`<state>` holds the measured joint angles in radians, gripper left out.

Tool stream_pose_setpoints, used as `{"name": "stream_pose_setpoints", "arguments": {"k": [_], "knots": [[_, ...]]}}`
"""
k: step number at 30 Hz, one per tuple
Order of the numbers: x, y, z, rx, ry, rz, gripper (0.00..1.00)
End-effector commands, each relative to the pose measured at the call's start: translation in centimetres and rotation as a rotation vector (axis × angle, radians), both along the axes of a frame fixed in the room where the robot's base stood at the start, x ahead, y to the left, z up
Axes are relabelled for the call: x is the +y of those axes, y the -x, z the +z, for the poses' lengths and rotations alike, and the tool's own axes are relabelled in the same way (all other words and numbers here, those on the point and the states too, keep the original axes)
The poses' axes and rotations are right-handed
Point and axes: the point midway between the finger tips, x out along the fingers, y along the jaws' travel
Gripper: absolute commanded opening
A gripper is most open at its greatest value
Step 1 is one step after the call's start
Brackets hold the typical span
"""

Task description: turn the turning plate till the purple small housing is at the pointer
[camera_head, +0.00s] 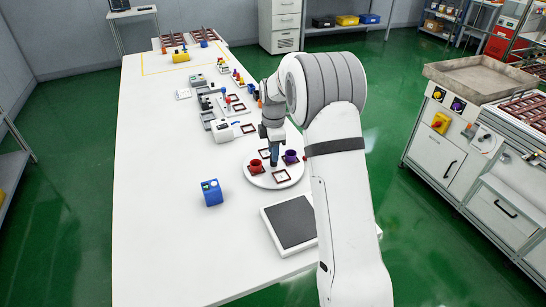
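The turning plate (263,181) is a round white disc on the long white table. The purple small housing (290,157) sits on its right side, in or on a dark square frame. A red housing (256,166) sits on its left side. Empty brown square frames (281,176) show at the front and back of the plate. My gripper (274,157) points down over the middle of the plate, between the two housings. Its fingers are small and dark blue here, so I cannot tell whether they are open or touching the plate. I cannot make out the pointer.
A blue box (212,193) stands left of the plate. A dark square pad (294,222) lies in front. Several fixtures and small parts (222,131) stand behind the plate. The table's left side is clear. A cabinet bench (437,149) stands at the right.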

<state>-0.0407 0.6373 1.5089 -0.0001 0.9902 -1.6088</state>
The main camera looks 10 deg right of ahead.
Motion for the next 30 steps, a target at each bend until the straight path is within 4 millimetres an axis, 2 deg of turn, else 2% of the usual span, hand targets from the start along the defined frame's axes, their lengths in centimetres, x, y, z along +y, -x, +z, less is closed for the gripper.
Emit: {"name": "stream_pose_setpoints", "arguments": {"k": [3,9,22,26,30], "knots": [[0.0,-0.1,2.2,-0.005,0.0,0.0,0.33],[0.0,0.0,4.3,-0.002,0.0,0.0,0.33],[0.0,0.0,4.8,-0.002,0.0,-0.001,0.33],[-0.2,1.6,6.4,-0.015,-0.002,-0.08,0.33],[-0.6,4.8,8.9,-0.04,-0.007,-0.245,0.33]]}}
